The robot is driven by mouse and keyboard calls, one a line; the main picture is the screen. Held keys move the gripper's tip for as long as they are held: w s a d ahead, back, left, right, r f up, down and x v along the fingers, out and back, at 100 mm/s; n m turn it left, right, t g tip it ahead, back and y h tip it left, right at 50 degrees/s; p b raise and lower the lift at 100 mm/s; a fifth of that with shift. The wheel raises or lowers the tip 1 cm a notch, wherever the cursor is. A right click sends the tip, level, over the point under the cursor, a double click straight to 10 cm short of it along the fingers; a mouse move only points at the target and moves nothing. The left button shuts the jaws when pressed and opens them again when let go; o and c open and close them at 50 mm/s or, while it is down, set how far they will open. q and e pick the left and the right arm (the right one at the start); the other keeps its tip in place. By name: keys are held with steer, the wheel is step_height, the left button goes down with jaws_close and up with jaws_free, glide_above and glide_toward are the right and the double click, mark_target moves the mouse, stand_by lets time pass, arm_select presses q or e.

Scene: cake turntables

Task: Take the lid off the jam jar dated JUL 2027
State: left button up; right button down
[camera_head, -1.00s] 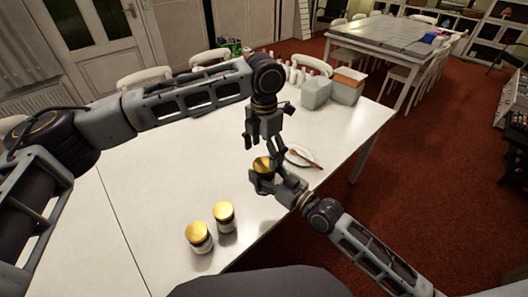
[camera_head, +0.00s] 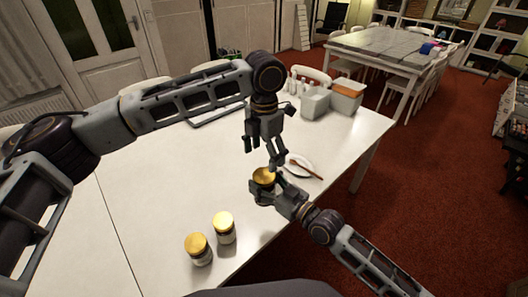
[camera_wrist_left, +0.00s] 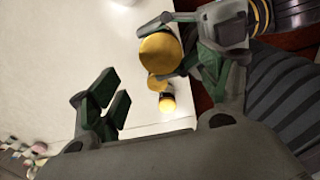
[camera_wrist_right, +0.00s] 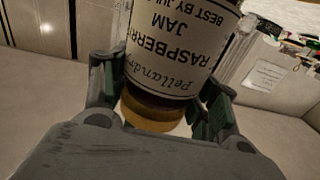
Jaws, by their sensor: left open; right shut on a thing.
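My right gripper (camera_head: 272,190) is shut on a jam jar with a gold lid (camera_head: 263,176). In the right wrist view its white label (camera_wrist_right: 170,45) reads RASPBERRY JAM, BEST BY JUL; the year is cut off. The jar is held near the table's front edge, lid up. My left gripper (camera_head: 270,158) is open and empty, pointing down just above that lid and apart from it.
The white table (camera_head: 150,190) is mostly clear to the left. A plate (camera_head: 308,166) with a wooden-looking utensil lies just behind the held jar. Grey containers (camera_head: 315,101) and small white items stand at the back. Chairs are drawn up behind the table.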

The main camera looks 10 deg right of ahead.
mark_target(264, 175)
arm_select(q)
steer(key=shift+f, duration=3.8)
steer(key=c, duration=1)
steer(key=o, duration=1.1)
steer(key=shift+c, duration=0.2)
steer(key=shift+r, duration=0.1)
steer(key=shift+r, duration=2.2)
